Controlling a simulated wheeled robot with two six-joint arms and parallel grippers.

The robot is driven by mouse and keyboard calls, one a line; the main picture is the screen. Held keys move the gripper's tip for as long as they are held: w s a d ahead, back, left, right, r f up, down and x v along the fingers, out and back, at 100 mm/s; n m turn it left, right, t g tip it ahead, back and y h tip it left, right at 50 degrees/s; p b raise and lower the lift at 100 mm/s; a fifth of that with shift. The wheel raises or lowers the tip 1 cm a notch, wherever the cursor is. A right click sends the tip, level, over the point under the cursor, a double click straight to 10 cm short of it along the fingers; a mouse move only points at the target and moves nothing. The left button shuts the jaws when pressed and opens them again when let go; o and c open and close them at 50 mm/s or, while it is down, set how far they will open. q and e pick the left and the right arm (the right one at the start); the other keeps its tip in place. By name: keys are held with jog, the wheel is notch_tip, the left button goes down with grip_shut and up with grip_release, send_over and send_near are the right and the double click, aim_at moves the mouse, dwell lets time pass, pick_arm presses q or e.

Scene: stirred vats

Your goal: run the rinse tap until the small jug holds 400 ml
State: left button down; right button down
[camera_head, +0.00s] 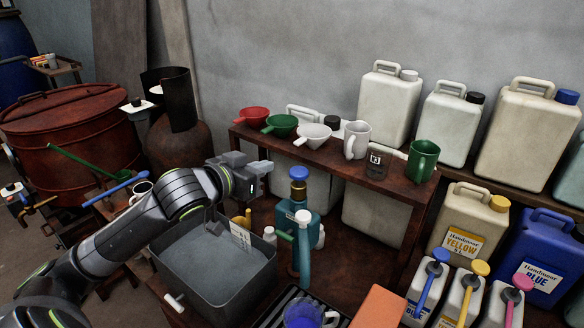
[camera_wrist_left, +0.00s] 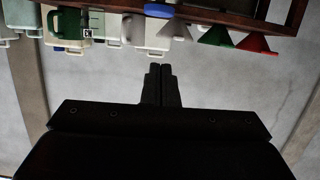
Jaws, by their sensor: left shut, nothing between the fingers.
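A teal upright pipe (camera_head: 303,255), which looks like the rinse tap, stands in the middle of the head view with a green lever-like piece (camera_head: 285,237) at its left. A clear blue-tinted jug (camera_head: 304,314) sits below it at the bottom edge, partly cut off; I cannot read its level. No running water is visible. My left gripper (camera_head: 266,168) is shut and empty, above and left of the pipe, in front of the shelf. Its closed fingers (camera_wrist_left: 162,76) also show in the left wrist view. My right gripper is not in view.
A wooden shelf (camera_head: 330,160) behind holds funnels, a grey jug (camera_head: 357,140) and a green jug (camera_head: 423,160). A grey basin (camera_head: 205,260) lies under my left arm. Several canisters crowd the right. An orange block (camera_head: 380,308) is beside the blue-tinted jug.

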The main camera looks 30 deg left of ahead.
pick_arm(q)
jog(key=shift+w+d+r, duration=0.1)
jog(key=shift+d+r, duration=0.05)
jog(key=shift+r, duration=0.45)
jog(key=shift+w, duration=0.15)
jog(key=p, duration=0.2)
send_over(292, 178)
notch_tip(292, 178, down, 2)
jog(key=shift+f, duration=0.15)
notch_tip(292, 178, down, 3)
jog(key=shift+r, duration=0.1)
jog(key=shift+f+p, duration=0.35)
jog(key=shift+f, duration=0.35)
